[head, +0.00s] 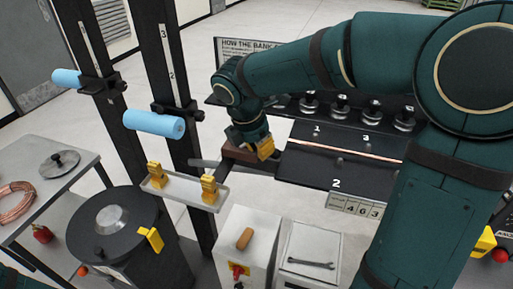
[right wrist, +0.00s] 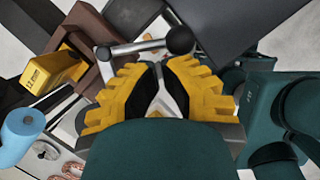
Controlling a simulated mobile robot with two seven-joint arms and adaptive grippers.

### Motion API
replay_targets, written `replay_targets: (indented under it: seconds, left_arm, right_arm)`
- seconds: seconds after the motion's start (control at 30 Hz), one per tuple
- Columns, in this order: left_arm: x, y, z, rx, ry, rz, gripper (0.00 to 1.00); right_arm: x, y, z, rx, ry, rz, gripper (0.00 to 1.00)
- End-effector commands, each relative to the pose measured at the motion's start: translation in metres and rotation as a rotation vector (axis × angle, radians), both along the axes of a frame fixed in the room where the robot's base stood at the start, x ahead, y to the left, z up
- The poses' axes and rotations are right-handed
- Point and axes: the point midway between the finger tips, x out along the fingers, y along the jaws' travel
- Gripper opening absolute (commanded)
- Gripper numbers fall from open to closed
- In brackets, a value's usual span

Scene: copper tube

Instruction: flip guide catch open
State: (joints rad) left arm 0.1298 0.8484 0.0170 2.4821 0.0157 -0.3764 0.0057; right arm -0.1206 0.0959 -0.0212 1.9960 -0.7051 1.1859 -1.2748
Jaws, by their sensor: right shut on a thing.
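My right gripper (head: 264,149) is at the brown guide block (head: 240,155), at the left end of the black bench. In the right wrist view its yellow, black-padded fingers (right wrist: 160,70) come close together just short of a metal lever with a black ball knob (right wrist: 180,40), likely the guide catch. The fingers hide the exact contact. The brown block (right wrist: 95,40) is beside it, with a yellow piece marked 12 mm (right wrist: 52,82). The copper tube (head: 345,151) lies along the bench to the right. My left gripper is out of view.
A small tray (head: 182,191) with yellow blocks is left of the gripper. Blue rollers (head: 155,123) on black posts stand behind it. Black knobbed parts (head: 342,108) line the bench's back. A drum (head: 115,225) and white cabinets (head: 312,245) stand in front.

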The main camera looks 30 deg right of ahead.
Motion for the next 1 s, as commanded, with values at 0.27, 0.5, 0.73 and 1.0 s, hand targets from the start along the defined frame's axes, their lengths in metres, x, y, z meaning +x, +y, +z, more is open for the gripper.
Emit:
replay_targets:
  seconds: [0.27,0.5,0.73,1.0]
  left_arm:
    - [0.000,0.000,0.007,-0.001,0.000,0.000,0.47]
    - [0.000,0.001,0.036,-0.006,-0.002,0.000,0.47]
    - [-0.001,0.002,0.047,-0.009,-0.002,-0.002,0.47]
    - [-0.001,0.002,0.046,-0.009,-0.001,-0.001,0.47]
  right_arm:
    - [-0.002,-0.003,0.002,0.000,0.000,0.045,0.00]
    - [-0.005,-0.018,0.005,0.000,0.002,0.280,0.00]
    - [-0.005,-0.026,0.001,0.000,0.001,0.337,0.00]
    - [-0.005,-0.026,-0.001,0.000,0.001,0.334,0.00]
